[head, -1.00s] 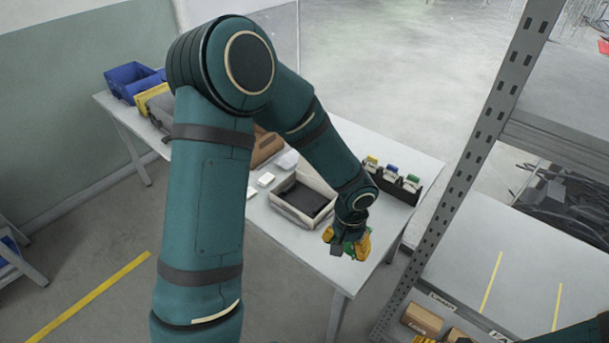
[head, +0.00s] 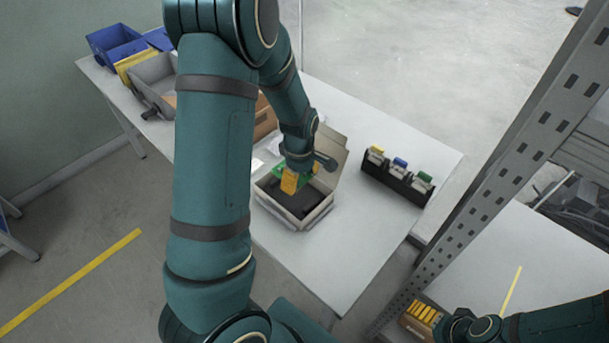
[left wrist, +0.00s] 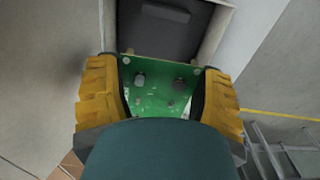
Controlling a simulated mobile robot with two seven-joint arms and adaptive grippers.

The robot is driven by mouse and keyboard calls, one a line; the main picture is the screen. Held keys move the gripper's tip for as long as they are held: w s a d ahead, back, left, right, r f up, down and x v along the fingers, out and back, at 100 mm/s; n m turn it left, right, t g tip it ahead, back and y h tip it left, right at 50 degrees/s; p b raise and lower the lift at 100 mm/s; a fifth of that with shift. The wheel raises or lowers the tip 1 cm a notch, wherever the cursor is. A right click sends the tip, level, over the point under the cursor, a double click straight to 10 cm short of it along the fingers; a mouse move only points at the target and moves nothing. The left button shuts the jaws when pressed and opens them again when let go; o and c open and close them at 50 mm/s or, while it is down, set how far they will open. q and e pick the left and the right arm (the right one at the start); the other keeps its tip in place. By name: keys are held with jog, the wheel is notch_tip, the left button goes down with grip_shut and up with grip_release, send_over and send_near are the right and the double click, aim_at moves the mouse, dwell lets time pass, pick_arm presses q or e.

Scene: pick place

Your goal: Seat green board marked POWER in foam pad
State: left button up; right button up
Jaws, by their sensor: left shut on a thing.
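The green board (left wrist: 160,88) is held between the yellow fingers of my left gripper (left wrist: 162,98), which is shut on it. In the head view, green edges of the board (head: 279,171) show beside the fingers, above an open box (head: 310,222). The dark foam pad (head: 297,200) lies inside that box; it also shows in the left wrist view (left wrist: 170,35), beyond the board's far edge. The board appears apart from the pad. No POWER marking is readable.
The box's raised lid (head: 332,152) stands behind the gripper. A black rack (head: 396,178) with yellow, blue and green-topped items stands to the right. Bins (head: 115,45) line the table's far left. The table's front right (head: 350,255) is clear. A metal shelf upright (head: 490,170) rises at right.

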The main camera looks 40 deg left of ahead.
aim_at(302, 201)
pick_arm(q)
notch_tip(302, 201, down, 2)
jog(key=shift+f+b, duration=0.2)
jog(key=shift+b, duration=0.75)
notch_tip(302, 201, down, 3)
jog(key=shift+r+b, duration=0.1)
jog(key=shift+b, duration=1.15)
jog(key=shift+f+b, duration=0.35)
jog(key=shift+f, duration=0.35)
jog(key=shift+d+r, duration=0.1)
jog(key=shift+f, duration=0.8)
jog(key=o, duration=0.9)
jog(key=c, duration=0.3)
